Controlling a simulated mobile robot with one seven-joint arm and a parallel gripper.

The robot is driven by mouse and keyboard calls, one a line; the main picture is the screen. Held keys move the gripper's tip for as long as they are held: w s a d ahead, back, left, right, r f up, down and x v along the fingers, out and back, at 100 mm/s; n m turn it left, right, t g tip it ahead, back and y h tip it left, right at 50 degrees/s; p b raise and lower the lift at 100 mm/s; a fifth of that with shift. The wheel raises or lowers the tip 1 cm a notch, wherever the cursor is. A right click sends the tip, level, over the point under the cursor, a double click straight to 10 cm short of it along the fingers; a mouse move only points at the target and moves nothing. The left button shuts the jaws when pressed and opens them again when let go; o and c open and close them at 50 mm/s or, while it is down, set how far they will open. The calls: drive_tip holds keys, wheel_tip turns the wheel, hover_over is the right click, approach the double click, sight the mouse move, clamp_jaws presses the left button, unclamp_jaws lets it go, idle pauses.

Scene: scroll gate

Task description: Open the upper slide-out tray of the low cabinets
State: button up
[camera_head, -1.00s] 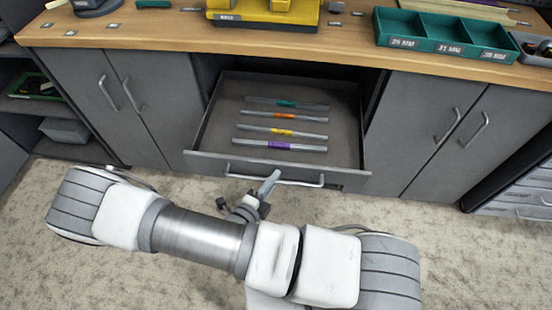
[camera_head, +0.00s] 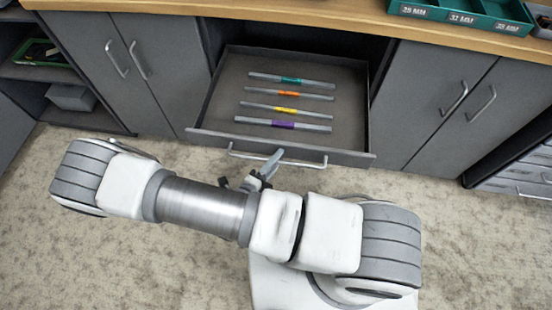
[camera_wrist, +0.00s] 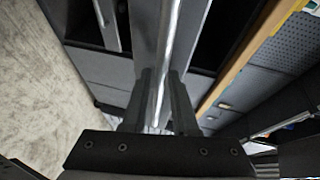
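The upper slide-out tray (camera_head: 345,125) of the low cabinets is far out, below the worktop. Its bar handle (camera_head: 305,162) runs along the front panel (camera_head: 205,138); the bar also crosses the wrist view lengthwise (camera_wrist: 170,40). My gripper (camera_head: 272,165) is at the middle of that handle. In the wrist view its two dark fingers (camera_wrist: 165,100) lie on either side of the bar, close against it, so it looks shut on the handle. Several grey bars with coloured bands (camera_head: 285,108) lie inside the tray.
Double-door cabinets stand shut at left (camera_head: 125,80) and right (camera_head: 435,105) of the tray. The wooden worktop (camera_head: 300,25) overhangs it and carries a green bin (camera_head: 465,15). Open shelves are at far left. The carpeted floor in front is clear except for my own body.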

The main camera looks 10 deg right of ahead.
drive_tip(key=shift+a, duration=0.1)
drive_tip(key=p+v, duration=0.2)
drive_tip(key=v, duration=1.5)
drive_tip(key=shift+s, duration=0.2)
drive_tip(key=w+d+r+m+g+y+p, duration=0.1)
drive_tip(key=w+d+r+m+g+p, duration=0.2)
drive_tip(key=r+m, duration=0.5)
drive_tip(key=w+d+r+m+g+p, duration=0.1)
drive_tip(key=w+d+r+m+g, duration=0.1)
drive_tip(key=r+m+g, duration=0.45)
drive_tip(key=w+d+r+m+g+y+p, duration=0.1)
drive_tip(key=w+d+r+m+g+p, duration=0.15)
drive_tip(key=r+m, duration=0.7)
drive_tip(key=s+d+r+m+t+y+p, duration=0.1)
drive_tip(key=d+r+m+y, duration=0.3)
drive_tip(key=r+m, duration=0.7)
drive_tip(key=s+d+r+m+t+y+p, duration=0.1)
drive_tip(key=d+r+m+t+y+p, duration=0.3)
drive_tip(key=d+r+m, duration=0.3)
wheel_tip(320, 180, up, 7)
drive_tip(key=m, duration=0.4)
drive_tip(key=shift+s+d+m+t, duration=0.25)
drive_tip(key=shift+m+t, duration=0.05)
drive_tip(key=shift+f, duration=0.1)
